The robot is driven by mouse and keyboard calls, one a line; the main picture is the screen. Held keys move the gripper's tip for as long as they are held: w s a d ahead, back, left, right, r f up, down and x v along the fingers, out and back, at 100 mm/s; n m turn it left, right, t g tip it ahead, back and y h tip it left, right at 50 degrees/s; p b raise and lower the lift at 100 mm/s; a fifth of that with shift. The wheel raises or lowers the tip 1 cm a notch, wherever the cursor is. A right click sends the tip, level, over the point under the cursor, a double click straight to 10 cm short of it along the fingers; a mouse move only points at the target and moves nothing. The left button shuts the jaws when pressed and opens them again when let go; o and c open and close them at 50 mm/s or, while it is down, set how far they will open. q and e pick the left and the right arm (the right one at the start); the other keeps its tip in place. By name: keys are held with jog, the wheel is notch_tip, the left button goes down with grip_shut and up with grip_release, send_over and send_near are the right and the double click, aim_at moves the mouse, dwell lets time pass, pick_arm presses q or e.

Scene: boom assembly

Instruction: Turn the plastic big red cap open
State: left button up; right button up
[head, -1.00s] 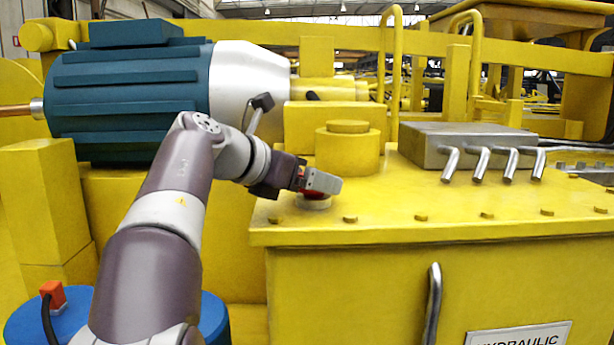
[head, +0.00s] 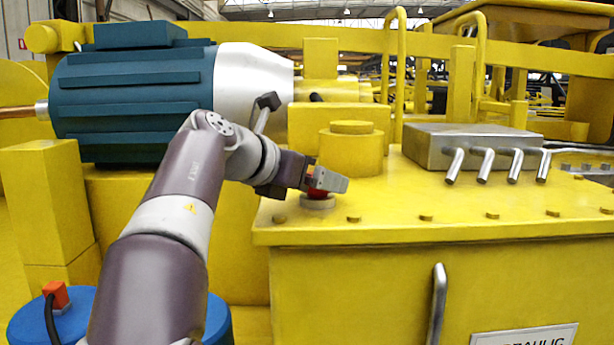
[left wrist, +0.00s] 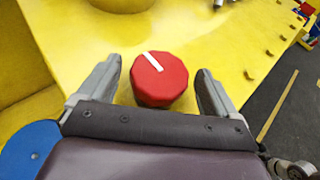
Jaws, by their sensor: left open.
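The big red cap (left wrist: 158,82) sits between the two open fingers of my left gripper (left wrist: 156,85) in the left wrist view, with a gap on each side. A white stripe on its top slants from upper left to lower right. In the head view the red cap (head: 318,193) is mostly hidden by my left gripper (head: 328,180). It stands on a pale round collar (head: 317,203) on top of the yellow tank (head: 400,215). My right gripper is in neither view.
A yellow round boss (head: 351,152) stands just behind the cap. A grey block with bent metal pipes (head: 470,145) is to the right. A teal motor (head: 130,95) is at the back left. Bolts line the tank's front edge.

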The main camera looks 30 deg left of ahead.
pick_arm(q)
jog(key=shift+s+a+r, duration=0.1)
jog(key=shift+s+a, duration=0.05)
jog(key=shift+s, duration=0.15)
jog(key=b+v, duration=0.2)
jog(key=v, duration=1)
